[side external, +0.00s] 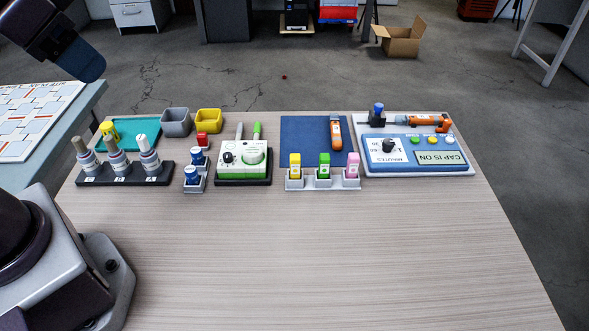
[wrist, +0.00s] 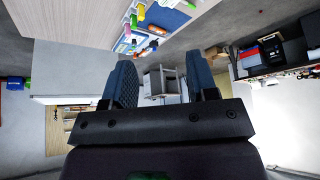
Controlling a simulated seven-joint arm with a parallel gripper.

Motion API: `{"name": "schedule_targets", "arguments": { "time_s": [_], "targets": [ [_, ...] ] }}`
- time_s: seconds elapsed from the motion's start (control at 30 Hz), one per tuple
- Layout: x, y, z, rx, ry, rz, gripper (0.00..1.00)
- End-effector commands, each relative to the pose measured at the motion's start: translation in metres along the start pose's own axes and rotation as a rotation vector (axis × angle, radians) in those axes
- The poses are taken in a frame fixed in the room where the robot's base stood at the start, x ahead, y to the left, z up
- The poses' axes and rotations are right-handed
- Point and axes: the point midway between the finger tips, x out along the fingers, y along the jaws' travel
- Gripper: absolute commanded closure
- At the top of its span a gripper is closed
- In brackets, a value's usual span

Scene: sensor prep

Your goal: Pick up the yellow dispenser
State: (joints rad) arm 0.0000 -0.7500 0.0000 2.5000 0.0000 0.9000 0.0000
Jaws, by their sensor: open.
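The yellow dispenser (side external: 295,166) stands upright in the left slot of a small grey rack (side external: 323,184) in the side view. It has a yellow top and a pale label. A green dispenser (side external: 323,165) and a pink dispenser (side external: 352,165) stand beside it in the same rack. My gripper (side external: 88,66) is high at the upper left, well away from the rack. In the wrist view my gripper (wrist: 163,82) has its two fingers apart with nothing held between them.
A black rack with several bottles (side external: 122,180) is at the left. A green-and-white device (side external: 242,158) stands left of the dispenser rack. A blue mat (side external: 304,135) lies behind it, and a blue panel (side external: 413,150) is at the right. The table front (side external: 320,260) is clear.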

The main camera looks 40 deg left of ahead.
Motion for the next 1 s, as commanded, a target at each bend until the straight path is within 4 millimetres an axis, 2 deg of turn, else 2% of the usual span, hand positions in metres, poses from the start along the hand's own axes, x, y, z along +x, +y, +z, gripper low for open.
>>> {"name": "schedule_targets", "arguments": {
  "time_s": [0.23, 0.33, 0.47, 0.67, 0.83, 1.0],
  "targets": [
    [0.004, 0.006, 0.001, 0.026, -0.017, 0.014, 0.47],
    [0.019, 0.015, 0.003, 0.066, -0.098, 0.042, 0.47],
    [0.046, 0.031, -0.006, 0.119, -0.226, 0.08, 0.47],
    [0.1, 0.056, -0.031, 0.086, -0.373, 0.058, 0.47],
    [0.158, 0.077, -0.05, -0.012, -0.437, -0.046, 0.47],
    [0.219, 0.095, -0.065, -0.141, -0.418, -0.196, 0.47]
  ]
}}
